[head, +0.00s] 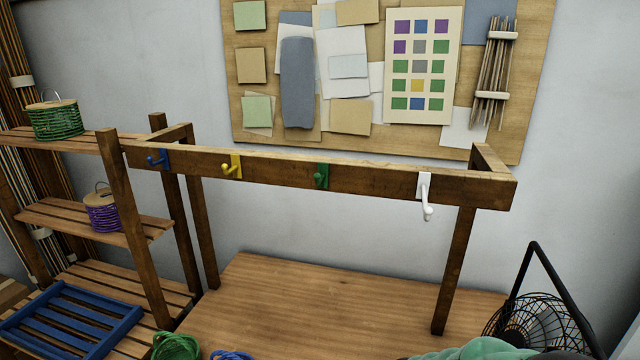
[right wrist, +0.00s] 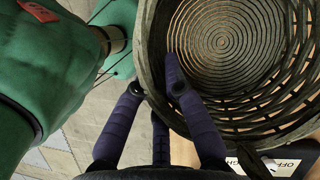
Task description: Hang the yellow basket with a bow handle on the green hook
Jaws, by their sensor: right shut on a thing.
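The green hook (head: 321,176) is on the front rail of the wooden rack in the head view, and nothing hangs on it. A basket (head: 545,325) with an open lattice wall and a tall bow handle is at the lower right; it looks dark, not yellow. In the right wrist view the basket (right wrist: 225,40) shows its coiled base and rim. My right gripper (right wrist: 152,85) is shut on its rim, one finger inside and another outside. The handle is not clear in that view. My left gripper is not in view.
Blue (head: 158,160), yellow (head: 232,167) and white (head: 425,197) hooks share the rail (head: 375,178). The wooden tabletop (head: 310,300) below is mostly clear. Green (head: 176,346) and blue (head: 232,355) coils lie at its near edge. Slatted shelves (head: 95,218) stand at the left.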

